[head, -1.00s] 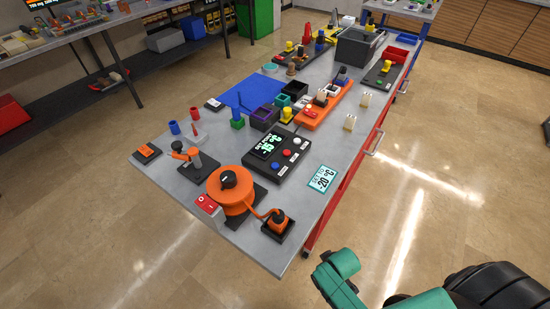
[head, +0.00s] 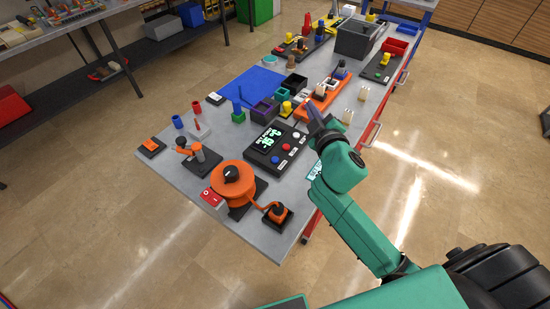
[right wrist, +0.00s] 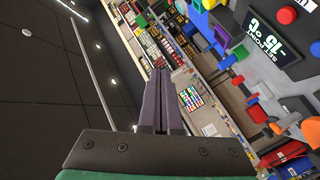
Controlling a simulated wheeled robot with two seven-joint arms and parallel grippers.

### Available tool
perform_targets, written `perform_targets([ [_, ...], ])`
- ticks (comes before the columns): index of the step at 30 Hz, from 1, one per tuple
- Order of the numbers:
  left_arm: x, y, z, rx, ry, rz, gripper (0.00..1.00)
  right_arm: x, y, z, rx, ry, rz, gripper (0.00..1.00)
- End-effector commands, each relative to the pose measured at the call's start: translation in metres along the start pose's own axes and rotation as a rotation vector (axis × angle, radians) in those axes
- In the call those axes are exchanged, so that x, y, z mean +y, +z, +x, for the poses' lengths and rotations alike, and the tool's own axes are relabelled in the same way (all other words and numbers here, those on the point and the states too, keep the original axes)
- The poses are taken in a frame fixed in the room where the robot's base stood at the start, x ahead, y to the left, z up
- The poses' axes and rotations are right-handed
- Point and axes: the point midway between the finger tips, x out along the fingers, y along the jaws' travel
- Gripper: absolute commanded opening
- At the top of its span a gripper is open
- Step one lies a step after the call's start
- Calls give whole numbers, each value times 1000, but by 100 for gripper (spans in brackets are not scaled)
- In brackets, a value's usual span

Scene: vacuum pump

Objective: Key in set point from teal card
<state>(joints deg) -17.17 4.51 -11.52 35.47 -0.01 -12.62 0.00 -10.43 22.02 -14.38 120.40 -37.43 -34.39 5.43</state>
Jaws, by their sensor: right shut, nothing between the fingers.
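The black controller box (head: 262,160) stands on the grey bench, with a lit screen (head: 267,137) and white (head: 297,135), red (head: 286,147) and blue (head: 275,159) buttons. In the right wrist view the screen (right wrist: 262,30) reads SET POINT, -15 °C, upside down. The teal card (head: 314,170) lies to the right of the box, mostly hidden behind my right arm. My right gripper (head: 313,113) is shut and empty, above the bench just beyond the box's right end. Its closed fingers (right wrist: 163,85) also show in the right wrist view. My left gripper is out of view.
A blue mat (head: 250,88) lies at the back left.

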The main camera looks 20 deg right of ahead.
Motion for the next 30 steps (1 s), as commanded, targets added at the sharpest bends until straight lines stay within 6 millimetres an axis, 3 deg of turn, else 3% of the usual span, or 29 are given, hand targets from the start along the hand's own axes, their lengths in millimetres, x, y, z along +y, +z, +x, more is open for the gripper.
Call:
perform_targets([
  [2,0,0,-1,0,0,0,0,14,-52,8,200,57,-161,0],
  [4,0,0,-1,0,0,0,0,14,-100,6,400,85,-345,0],
  [6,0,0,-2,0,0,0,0,-4,-144,-1,619,74,-590,0],
  [8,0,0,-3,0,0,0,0,-38,-163,-8,809,2,-872,0],
  [10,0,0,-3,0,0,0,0,-82,-143,-9,957,-172,-1219,0],
  [12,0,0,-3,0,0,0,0,-102,-104,-4,995,-350,-1449,0],
  [15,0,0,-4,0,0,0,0,-107,-56,3,976,-539,-1635,0],
  [18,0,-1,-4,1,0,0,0,-104,-29,6,949,-643,-1715,0],
  [30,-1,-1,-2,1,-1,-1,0,-106,-21,6,945,-674,-1734,0],
])
